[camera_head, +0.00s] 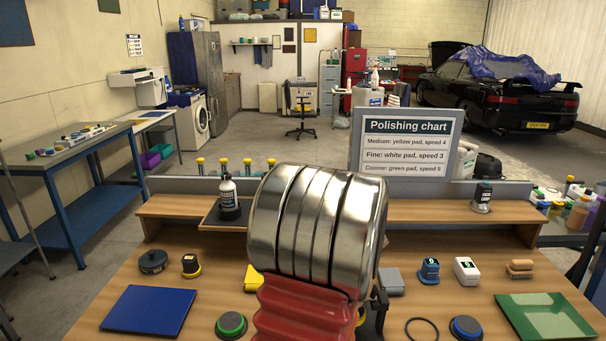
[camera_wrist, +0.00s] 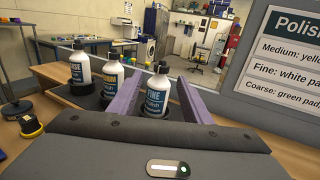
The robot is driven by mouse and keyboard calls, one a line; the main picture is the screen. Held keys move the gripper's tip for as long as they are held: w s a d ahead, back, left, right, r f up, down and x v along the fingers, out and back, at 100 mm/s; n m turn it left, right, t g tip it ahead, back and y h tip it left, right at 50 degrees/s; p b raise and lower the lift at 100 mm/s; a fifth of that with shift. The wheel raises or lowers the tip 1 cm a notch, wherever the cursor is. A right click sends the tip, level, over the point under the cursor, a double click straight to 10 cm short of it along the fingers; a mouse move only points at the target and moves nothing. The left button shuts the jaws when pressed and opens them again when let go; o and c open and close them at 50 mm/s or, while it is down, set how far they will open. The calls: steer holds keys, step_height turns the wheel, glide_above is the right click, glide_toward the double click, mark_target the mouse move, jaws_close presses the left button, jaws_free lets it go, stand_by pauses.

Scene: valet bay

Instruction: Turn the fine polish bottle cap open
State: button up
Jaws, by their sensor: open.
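In the wrist view, a white bottle with a black cap and a dark label reading FINE (camera_wrist: 157,98) stands upright in a dark round holder. My gripper (camera_wrist: 158,80) is open, with one purple finger showing on each side of this bottle. I cannot tell whether either finger touches it. Its black cap (camera_wrist: 163,68) is in place and in clear view. Two similar white bottles, a middle one (camera_wrist: 113,76) and a left one (camera_wrist: 80,70), stand to its left. In the head view my arm hides the gripper and the FINE bottle.
A bottle (camera_head: 228,196) stands on a dark tray (camera_head: 209,216) on the raised shelf in the head view. The polishing chart (camera_head: 405,145) stands right of my arm; it reads "Fine: white pad, speed 3". Pads, blocks, a blue mat (camera_head: 150,311) and a green tray (camera_head: 545,318) lie on the bench.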

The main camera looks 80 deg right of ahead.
steer(key=shift+s+d, duration=0.1)
steer(key=shift+s, duration=0.1)
steer(key=x, duration=1.4)
steer(key=shift+c, duration=0.6)
steer(key=shift+s, duration=0.1)
steer(key=c, duration=0.9)
